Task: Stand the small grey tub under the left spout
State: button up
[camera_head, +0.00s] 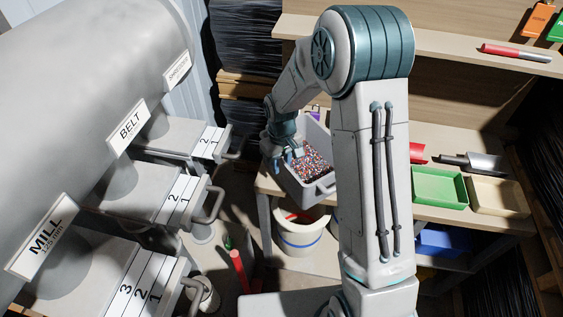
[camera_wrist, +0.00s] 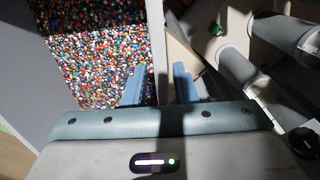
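A grey tub (camera_head: 325,190) full of mixed coloured granules (camera_head: 314,161) sits at the front edge of the bench, left of my upright arm link. My gripper (camera_head: 289,153) is at the tub's left wall. In the wrist view, my gripper's fingers (camera_wrist: 160,86) lie close on either side of the tub wall (camera_wrist: 157,45), one finger inside over the granules and one outside. I cannot pick out a left spout for certain; grey cylinders (camera_wrist: 238,68) show at the right of the wrist view.
A large grey machine (camera_head: 75,60) with MILL and BELT labels and handled, numbered drawers (camera_head: 180,200) fills the left. A white bucket (camera_head: 300,236) stands below the tub. A red post (camera_head: 240,270) stands on the floor. Green (camera_head: 438,187) and beige (camera_head: 497,196) trays are at right.

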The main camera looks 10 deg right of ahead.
notch_tip(320, 180, up, 11)
jog(key=shift+r+b, duration=0.15)
jog(key=shift+b, duration=0.3)
jog(key=s+d+r+m+t, duration=0.1)
jog(key=s+d+r, duration=0.1)
jog(key=s, duration=0.5)
jog(key=s+d+r+m+t, duration=0.1)
jog(key=s+d+r+m, duration=0.1)
jog(key=s, duration=0.6)
jog(key=s+d+r+m+t, duration=0.1)
jog(key=s+d+r+m, duration=0.1)
jog(key=s+d+r, duration=0.2)
jog(key=s, duration=0.3)
jog(key=shift+s+d+r, duration=0.15)
jog(key=shift+s+d, duration=0.15)
jog(key=shift+d, duration=0.05)
jog(key=shift+o, duration=0.4)
jog(key=shift+s, duration=0.3)
jog(key=shift+d, duration=0.1)
